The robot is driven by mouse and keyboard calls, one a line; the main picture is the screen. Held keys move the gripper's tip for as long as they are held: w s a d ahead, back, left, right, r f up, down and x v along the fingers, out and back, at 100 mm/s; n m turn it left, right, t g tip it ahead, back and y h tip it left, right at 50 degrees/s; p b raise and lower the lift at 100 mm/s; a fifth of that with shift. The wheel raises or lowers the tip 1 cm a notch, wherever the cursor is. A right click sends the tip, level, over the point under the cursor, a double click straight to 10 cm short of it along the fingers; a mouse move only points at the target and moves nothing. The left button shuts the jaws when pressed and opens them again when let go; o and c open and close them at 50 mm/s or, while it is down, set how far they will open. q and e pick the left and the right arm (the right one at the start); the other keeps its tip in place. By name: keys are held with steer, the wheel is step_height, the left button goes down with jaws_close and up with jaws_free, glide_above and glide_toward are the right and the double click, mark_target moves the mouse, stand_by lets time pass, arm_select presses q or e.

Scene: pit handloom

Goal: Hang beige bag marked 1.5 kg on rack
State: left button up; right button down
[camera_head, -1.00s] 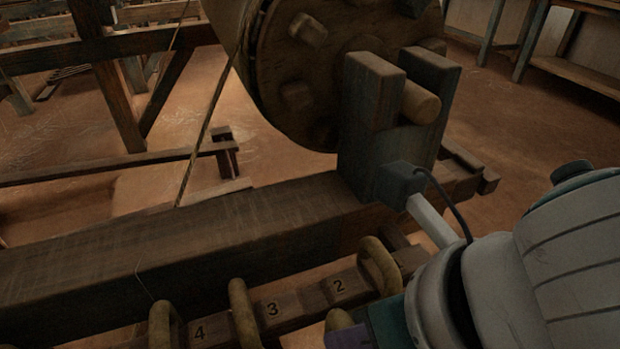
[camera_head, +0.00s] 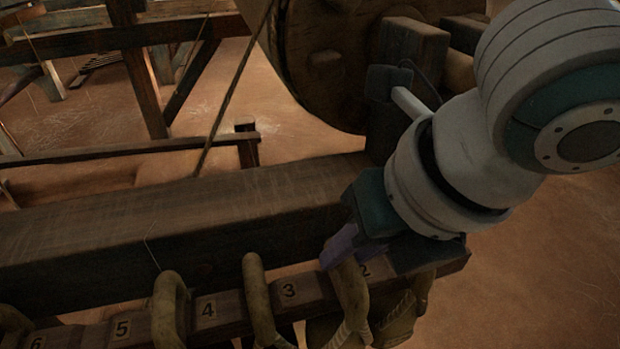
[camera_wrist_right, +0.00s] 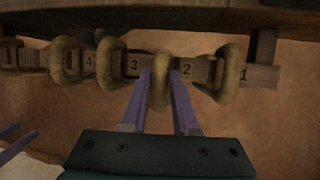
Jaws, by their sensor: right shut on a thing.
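The rack is a dark wooden rail (camera_head: 325,285) with numbered places, and it also shows in the right wrist view (camera_wrist_right: 205,70). My right gripper (camera_head: 343,247) is shut on a thick beige loop (camera_head: 350,292) at the rail between numbers 3 and 2. In the right wrist view its purple fingers (camera_wrist_right: 160,85) stand either side of this loop (camera_wrist_right: 158,92). I cannot tell whether the loop rests on the rail. No 1.5 kg mark is readable, and the bag's body is mostly hidden. Purple finger pieces at the lower left, apparently my left gripper (camera_wrist_right: 15,146), are cut off by the edge.
Other beige loops hang along the rail, one (camera_head: 257,300) by number 3 and one (camera_wrist_right: 229,72) between 2 and 1. A thick beam (camera_head: 190,220) runs behind the rail. A large wooden drum (camera_head: 330,65) and an upright post (camera_head: 410,50) stand behind my right arm.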

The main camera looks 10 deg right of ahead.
steer(key=shift+w+a+b, duration=0.1)
steer(key=shift+w+b, duration=0.3)
steer(key=shift+w, duration=0.45)
steer(key=shift+f, duration=0.7)
steer(key=shift+f, duration=0.3)
steer(key=shift+d+f, duration=0.2)
